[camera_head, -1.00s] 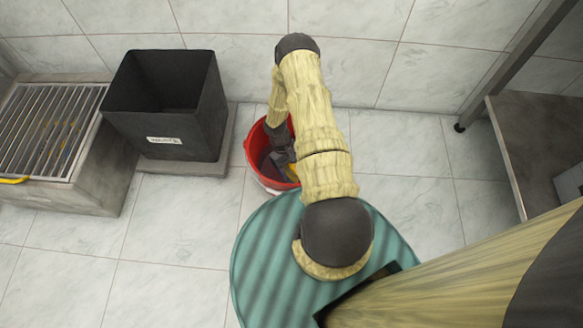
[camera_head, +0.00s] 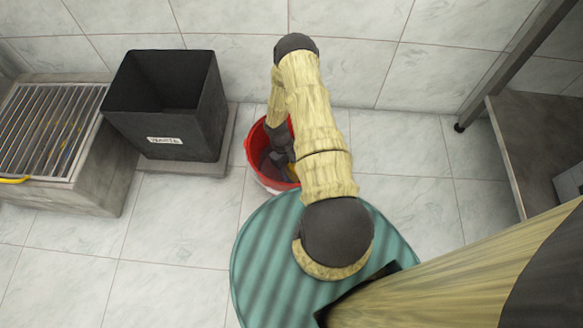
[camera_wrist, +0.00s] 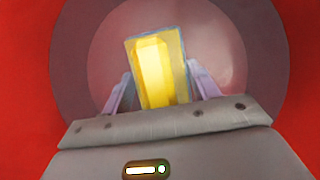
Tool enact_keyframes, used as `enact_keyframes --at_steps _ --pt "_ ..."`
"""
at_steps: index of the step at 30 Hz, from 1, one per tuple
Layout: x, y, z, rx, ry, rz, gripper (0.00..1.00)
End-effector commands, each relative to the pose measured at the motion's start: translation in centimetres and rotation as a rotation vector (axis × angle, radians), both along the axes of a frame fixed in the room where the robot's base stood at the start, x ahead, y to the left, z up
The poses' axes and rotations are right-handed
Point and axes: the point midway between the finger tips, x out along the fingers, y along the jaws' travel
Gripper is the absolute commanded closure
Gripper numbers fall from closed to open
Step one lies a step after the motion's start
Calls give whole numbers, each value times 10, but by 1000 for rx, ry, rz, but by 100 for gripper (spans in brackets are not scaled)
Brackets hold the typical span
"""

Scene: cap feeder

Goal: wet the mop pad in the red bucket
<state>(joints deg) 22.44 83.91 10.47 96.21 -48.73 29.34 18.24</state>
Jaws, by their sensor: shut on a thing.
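The red bucket (camera_head: 258,138) stands on the floor in front of me, partly hidden behind my arm. My gripper (camera_wrist: 160,88) reaches down inside the bucket. It is shut on the yellow part of the mop pad (camera_wrist: 160,70), with one finger on each side. In the wrist view the held piece is yellow with a grey-blue border, above the bucket's round, pale pinkish bottom; red wall (camera_wrist: 25,60) surrounds it. A bit of yellow also shows in the head view (camera_head: 292,173). The pad's underside, and whether it touches liquid, cannot be told.
A black waste bin (camera_head: 175,115) stands on a low base left of the bucket. Farther left is a grey box with a metal grate (camera_head: 45,130) on top. A grey metal table (camera_head: 535,140) stands at the right. Tiled floor is clear at the lower left.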

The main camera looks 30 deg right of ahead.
Motion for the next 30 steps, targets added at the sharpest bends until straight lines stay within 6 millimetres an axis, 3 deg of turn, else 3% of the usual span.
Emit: enact_keyframes --at_steps 30 --pt "0 0 67 0 0 0 58"
